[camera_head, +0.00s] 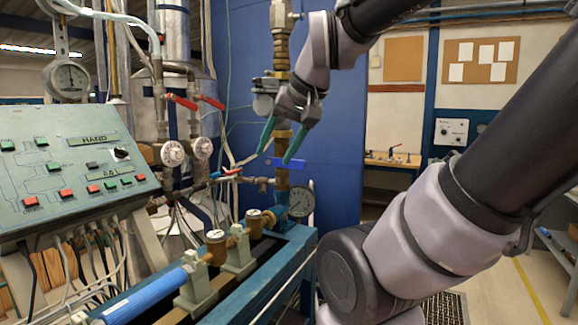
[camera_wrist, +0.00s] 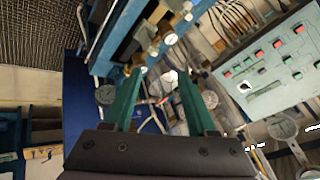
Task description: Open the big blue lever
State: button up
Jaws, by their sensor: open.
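The big blue lever (camera_head: 296,165) is a flat bar lying roughly level across the vertical brass and steel pipe (camera_head: 282,185), above the round gauge, in the head view. My gripper (camera_head: 274,157) is open, its two green fingers pointing down and to the left. The right fingertip overlaps the lever in the picture; I cannot tell whether they touch. In the wrist view the open fingers (camera_wrist: 160,72) frame pipework with nothing clearly held between them. I cannot make out the lever for certain there.
A control panel (camera_head: 75,170) with red and green buttons stands at left. Red-handled valves (camera_head: 182,102) and dial gauges (camera_head: 173,153) are left of my gripper. A round gauge (camera_head: 301,198) sits below the lever. A blue wall panel (camera_head: 340,130) is behind.

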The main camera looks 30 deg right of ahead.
jog(key=w+f+m+g+y, duration=0.4)
jog(key=w+m, duration=0.3)
jog(key=w, duration=0.1)
jog(key=m+t+y, duration=0.4)
jog(key=m+t, duration=0.8)
jog(key=m, duration=0.5)
send_near(294, 163)
jog(key=d, duration=0.1)
jog(key=shift+w+f, duration=0.15)
jog(key=shift+w, duration=0.3)
jog(key=x, duration=1)
jog(key=shift+w+a, duration=0.1)
jog(key=shift+a, duration=0.1)
grip_shut()
